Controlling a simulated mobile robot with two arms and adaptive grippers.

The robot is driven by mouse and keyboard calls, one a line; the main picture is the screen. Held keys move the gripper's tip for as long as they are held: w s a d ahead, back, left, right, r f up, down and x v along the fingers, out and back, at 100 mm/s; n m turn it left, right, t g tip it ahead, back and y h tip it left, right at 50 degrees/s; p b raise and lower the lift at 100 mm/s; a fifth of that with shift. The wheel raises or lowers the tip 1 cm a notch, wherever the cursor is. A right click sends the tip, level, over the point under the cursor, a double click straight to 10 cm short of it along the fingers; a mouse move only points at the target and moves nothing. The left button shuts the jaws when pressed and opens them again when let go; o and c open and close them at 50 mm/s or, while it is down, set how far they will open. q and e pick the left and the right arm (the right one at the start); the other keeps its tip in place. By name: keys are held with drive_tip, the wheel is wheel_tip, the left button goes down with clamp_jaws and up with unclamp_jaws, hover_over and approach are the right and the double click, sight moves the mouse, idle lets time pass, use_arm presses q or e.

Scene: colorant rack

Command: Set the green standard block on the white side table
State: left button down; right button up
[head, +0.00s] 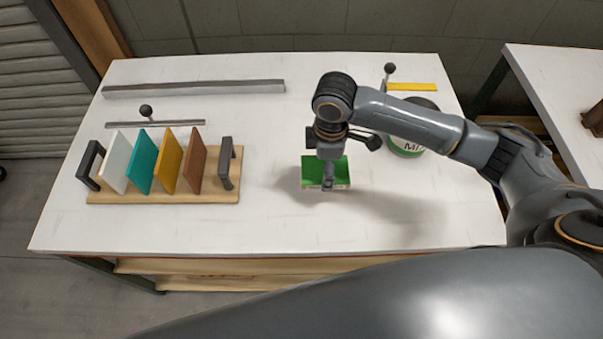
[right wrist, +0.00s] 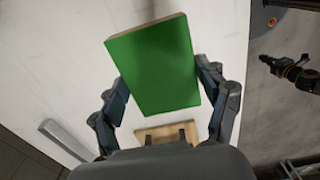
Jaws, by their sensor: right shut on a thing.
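The green standard block (head: 311,172) is a flat green board with pale edges over the white worktable. My right gripper (head: 328,182) is shut on it from above. In the right wrist view the green block (right wrist: 155,70) sits between the two fingers of my right gripper (right wrist: 165,100). Whether its lower edge clears the tabletop is hard to tell. The white side table (head: 560,95) stands apart at the far right. My left gripper does not show in the head view. A dark jointed part at the right of the right wrist view may be my left arm; no fingers can be made out.
A wooden rack (head: 160,197) holds white, teal, yellow and brown boards at left. Grey bars (head: 195,88) lie behind it. A labelled can (head: 405,151) and a yellow strip (head: 412,87) are at back right. A brown object (head: 594,120) sits on the side table. A gap separates the tables.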

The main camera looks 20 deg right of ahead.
sight(309, 174)
drive_tip(key=a+f, duration=0.1)
drive_tip(key=w+a+f, duration=0.1)
drive_tip(key=f, duration=0.1)
drive_tip(key=a+f, duration=0.1)
drive_tip(key=shift+w+a+f, duration=0.15)
drive_tip(key=shift+w+f, duration=0.1)
drive_tip(key=shift+w, duration=0.1)
drive_tip(key=shift+w+a+f, duration=0.2)
drive_tip(key=shift+a+f, duration=0.15)
drive_tip(key=shift+f, duration=0.15)
drive_tip(key=f, duration=0.3)
drive_tip(key=shift+a+p, duration=0.2)
drive_tip(key=shift+p, duration=0.15)
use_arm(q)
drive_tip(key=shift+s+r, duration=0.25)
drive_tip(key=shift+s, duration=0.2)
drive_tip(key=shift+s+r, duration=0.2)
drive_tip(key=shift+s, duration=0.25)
use_arm(e)
drive_tip(key=shift+f, duration=0.3)
drive_tip(key=shift+f, duration=0.15)
drive_tip(key=o, duration=1.2)
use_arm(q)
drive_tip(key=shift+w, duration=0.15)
